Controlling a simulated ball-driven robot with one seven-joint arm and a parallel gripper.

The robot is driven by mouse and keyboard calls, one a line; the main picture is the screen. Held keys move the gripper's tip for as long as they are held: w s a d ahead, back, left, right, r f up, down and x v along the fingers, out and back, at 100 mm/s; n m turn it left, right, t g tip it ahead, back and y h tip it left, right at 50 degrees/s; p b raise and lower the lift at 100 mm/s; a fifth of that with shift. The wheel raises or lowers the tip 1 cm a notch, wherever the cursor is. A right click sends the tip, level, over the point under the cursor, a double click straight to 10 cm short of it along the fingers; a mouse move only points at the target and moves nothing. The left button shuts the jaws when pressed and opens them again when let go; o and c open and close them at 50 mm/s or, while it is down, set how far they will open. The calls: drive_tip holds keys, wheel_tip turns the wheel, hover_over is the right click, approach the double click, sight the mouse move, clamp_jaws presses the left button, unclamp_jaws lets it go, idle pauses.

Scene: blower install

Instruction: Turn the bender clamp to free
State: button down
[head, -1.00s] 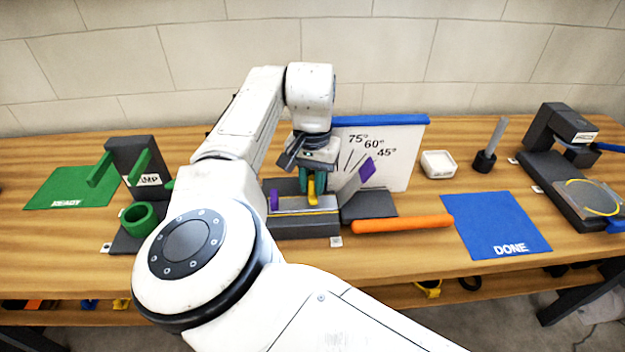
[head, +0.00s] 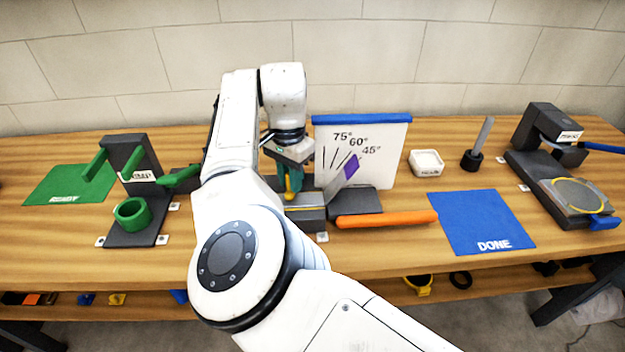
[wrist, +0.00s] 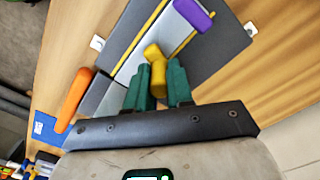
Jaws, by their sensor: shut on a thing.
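The bender stands mid-bench, with a grey base (head: 306,214), a white angle board (head: 385,150) and an orange lever (head: 386,218) lying along its front right. The yellow clamp handle (head: 291,196) is on the base, below my gripper (head: 291,180). In the wrist view my gripper (wrist: 159,86) has its two green fingers on either side of the yellow clamp handle (wrist: 154,56), shut on it.
A green fixture (head: 132,213) and green READY mat (head: 70,184) are at left. A blue DONE mat (head: 480,220) lies right. Behind it are a white tray (head: 426,163) and an upright rod (head: 483,137). A dark machine (head: 545,130) stands far right.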

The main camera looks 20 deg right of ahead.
drive_tip(key=m, duration=0.1)
drive_tip(key=w+a+m, duration=0.1)
drive_tip(key=m, duration=0.1)
drive_tip(key=shift+w+a+m, duration=0.2)
drive_tip(key=shift+m, duration=0.1)
drive_tip(key=m, duration=0.2)
drive_tip(key=w+a+m+b, duration=0.1)
drive_tip(key=shift+w+m, duration=0.3)
drive_tip(key=shift+m, duration=0.1)
drive_tip(key=w+m+b, duration=0.1)
drive_tip(key=m+b, duration=0.1)
drive_tip(key=m, duration=0.1)
drive_tip(key=shift+w+a, duration=0.15)
drive_tip(key=shift+w, duration=0.25)
drive_tip(key=shift+w+r+m, duration=0.1)
drive_tip(key=shift+w+m, duration=0.4)
drive_tip(key=shift+m, duration=0.5)
drive_tip(key=shift+w+m, duration=0.45)
drive_tip(key=shift+m, duration=0.55)
drive_tip(key=c, duration=1)
unclamp_jaws()
wheel_tip(320, 180, up, 11)
drive_tip(key=shift+b, duration=0.45)
drive_tip(key=shift+f, duration=0.2)
